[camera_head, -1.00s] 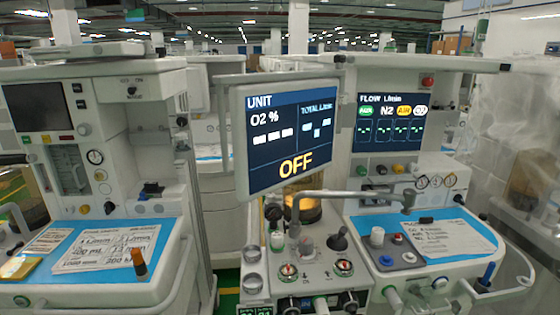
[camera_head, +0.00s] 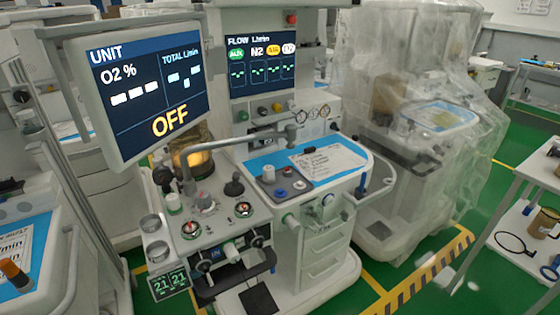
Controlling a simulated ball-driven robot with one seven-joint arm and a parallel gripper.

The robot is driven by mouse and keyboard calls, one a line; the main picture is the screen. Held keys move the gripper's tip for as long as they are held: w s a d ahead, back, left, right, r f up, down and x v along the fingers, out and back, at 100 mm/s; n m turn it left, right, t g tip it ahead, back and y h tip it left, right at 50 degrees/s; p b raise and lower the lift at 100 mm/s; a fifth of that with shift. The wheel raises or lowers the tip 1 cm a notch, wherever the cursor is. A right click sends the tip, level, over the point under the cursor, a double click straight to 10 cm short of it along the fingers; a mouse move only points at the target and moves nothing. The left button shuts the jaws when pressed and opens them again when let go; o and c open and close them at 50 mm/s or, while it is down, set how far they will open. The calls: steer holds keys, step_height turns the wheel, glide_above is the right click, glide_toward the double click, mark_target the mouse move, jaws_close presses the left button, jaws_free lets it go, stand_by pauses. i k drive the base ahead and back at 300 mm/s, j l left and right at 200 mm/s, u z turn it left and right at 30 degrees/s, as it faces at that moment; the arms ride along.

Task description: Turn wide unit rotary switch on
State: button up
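The wide unit (camera_head: 318,225) is a white anaesthesia cart in the middle of the head view. Its tilted unit screen (camera_head: 145,88) reads OFF in yellow, with dashes for O2 and total flow. Two round red-and-white dials (camera_head: 191,229) sit at the deck's front. I cannot tell which control is the rotary switch, and no ON/OFF label is readable on this cart. My gripper is not in view.
A plastic-wrapped machine (camera_head: 410,130) stands close on the right. A white table (camera_head: 535,165) is at the far right edge. Another cart's blue tray (camera_head: 20,250) is at lower left. Green floor (camera_head: 425,290) with a yellow-black stripe is open at lower right.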

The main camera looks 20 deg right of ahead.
mark_target(334, 125)
steer(key=i+l+u, duration=0.15)
steer(key=i+l, duration=0.25)
steer(key=i+l+u, duration=0.1)
steer(key=i+l, duration=0.3)
steer(key=l, duration=0.2)
